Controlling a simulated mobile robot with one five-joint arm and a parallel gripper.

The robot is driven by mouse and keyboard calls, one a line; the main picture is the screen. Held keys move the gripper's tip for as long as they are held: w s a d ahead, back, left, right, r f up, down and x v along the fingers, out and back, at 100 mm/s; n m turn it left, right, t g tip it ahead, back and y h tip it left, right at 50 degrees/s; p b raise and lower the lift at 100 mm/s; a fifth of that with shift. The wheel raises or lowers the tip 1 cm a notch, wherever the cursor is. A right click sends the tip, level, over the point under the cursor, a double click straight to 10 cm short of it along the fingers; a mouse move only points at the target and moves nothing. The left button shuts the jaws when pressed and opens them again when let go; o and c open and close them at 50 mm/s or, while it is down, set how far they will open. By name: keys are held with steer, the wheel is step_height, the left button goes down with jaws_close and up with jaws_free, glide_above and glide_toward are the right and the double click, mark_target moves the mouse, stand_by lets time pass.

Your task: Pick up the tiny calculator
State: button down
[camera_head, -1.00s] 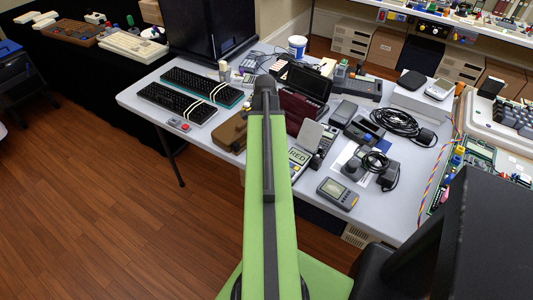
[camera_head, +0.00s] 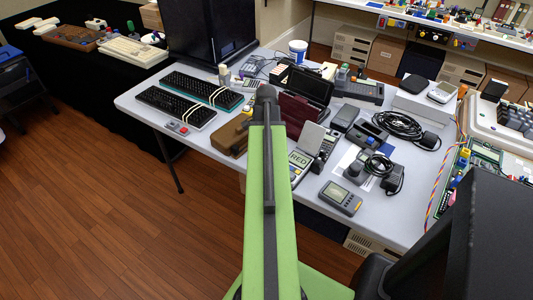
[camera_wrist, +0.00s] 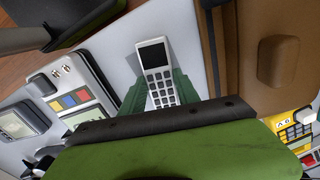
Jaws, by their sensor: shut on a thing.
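In the head view my green arm covers the gripper, and I cannot make out the calculator there.
A brown case (camera_wrist: 258,50) lies close to the right in the wrist view; it also shows in the head view (camera_head: 229,137). A device with coloured keys (camera_wrist: 75,98) lies to the left. The table (camera_head: 215,178) is crowded, with black keyboards (camera_head: 176,107) at left.

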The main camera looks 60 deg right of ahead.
steer(key=shift+r+p, duration=0.45)
step_height(320, 180, up, 4)
steer(key=p, duration=0.4)
steer(key=w+d+r+p, duration=0.6)
steer(key=d, duration=0.3)
steer(key=shift+w+d, duration=0.15)
steer(key=shift+d, duration=0.25)
